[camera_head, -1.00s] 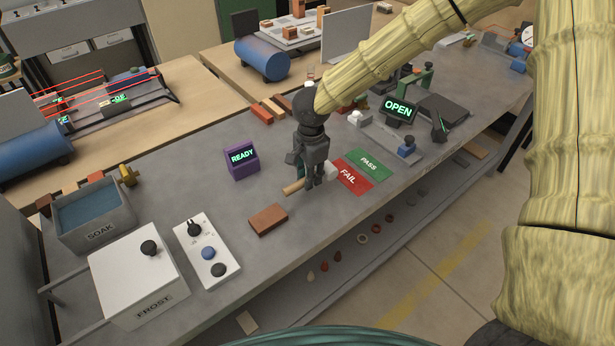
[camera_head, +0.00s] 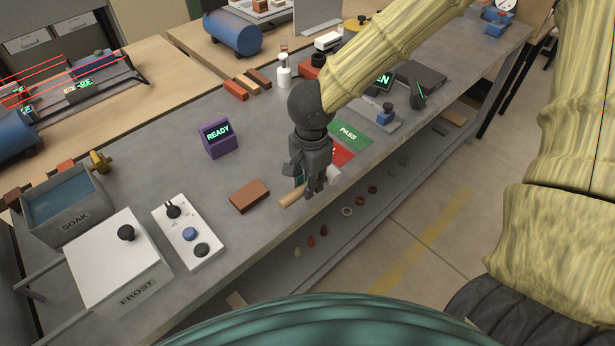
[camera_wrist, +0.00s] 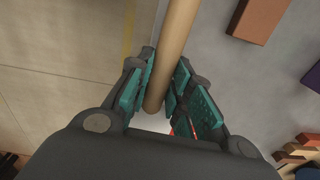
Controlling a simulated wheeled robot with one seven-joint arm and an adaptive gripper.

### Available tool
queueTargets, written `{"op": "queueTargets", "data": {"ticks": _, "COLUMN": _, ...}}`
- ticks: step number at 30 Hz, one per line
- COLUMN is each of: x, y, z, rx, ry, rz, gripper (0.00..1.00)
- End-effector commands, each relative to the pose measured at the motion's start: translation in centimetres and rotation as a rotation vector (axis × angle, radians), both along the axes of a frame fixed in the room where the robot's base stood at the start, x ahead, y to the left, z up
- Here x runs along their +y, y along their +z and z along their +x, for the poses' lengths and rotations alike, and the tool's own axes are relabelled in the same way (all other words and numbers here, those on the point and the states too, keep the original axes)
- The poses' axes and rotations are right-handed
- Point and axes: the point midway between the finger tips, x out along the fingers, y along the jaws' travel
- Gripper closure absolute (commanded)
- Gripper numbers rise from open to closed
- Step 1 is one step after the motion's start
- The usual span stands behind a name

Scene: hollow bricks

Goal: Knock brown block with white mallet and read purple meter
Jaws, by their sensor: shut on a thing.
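My gripper (camera_head: 315,187) is shut on the wooden handle of the white mallet (camera_head: 292,198), near the front edge of the bench. The mallet's white head (camera_head: 334,174) shows at the right of the fingers. In the wrist view the handle (camera_wrist: 172,55) runs up between the teal finger pads. The brown block (camera_head: 249,196) lies flat on the bench, left of the handle's end and apart from it; it also shows in the wrist view (camera_wrist: 258,17). The purple meter (camera_head: 219,140) stands behind the block and its screen reads READY.
A green PASS card (camera_head: 350,134) and a partly hidden red card (camera_head: 343,154) lie behind my gripper. A control panel with a knob and buttons (camera_head: 187,232), a white FROST box (camera_head: 118,265) and a SOAK basin (camera_head: 65,207) stand at left. Bare bench surrounds the block.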

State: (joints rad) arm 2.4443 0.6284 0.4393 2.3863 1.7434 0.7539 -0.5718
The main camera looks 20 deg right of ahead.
Motion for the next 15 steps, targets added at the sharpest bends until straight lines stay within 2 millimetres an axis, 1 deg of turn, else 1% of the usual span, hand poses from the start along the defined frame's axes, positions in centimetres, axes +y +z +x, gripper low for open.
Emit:
{"op": "queueTargets", "data": {"ticks": 1, "x": 0.0, "y": 0.6, "z": 0.0, "rx": 0.000, "ry": 0.000, "rz": 0.000, "gripper": 1.00}}
{"op": "queueTargets", "data": {"ticks": 15, "x": 0.0, "y": 2.7, "z": 0.0, "rx": 0.000, "ry": 0.001, "rz": 0.000, "gripper": 1.00}}
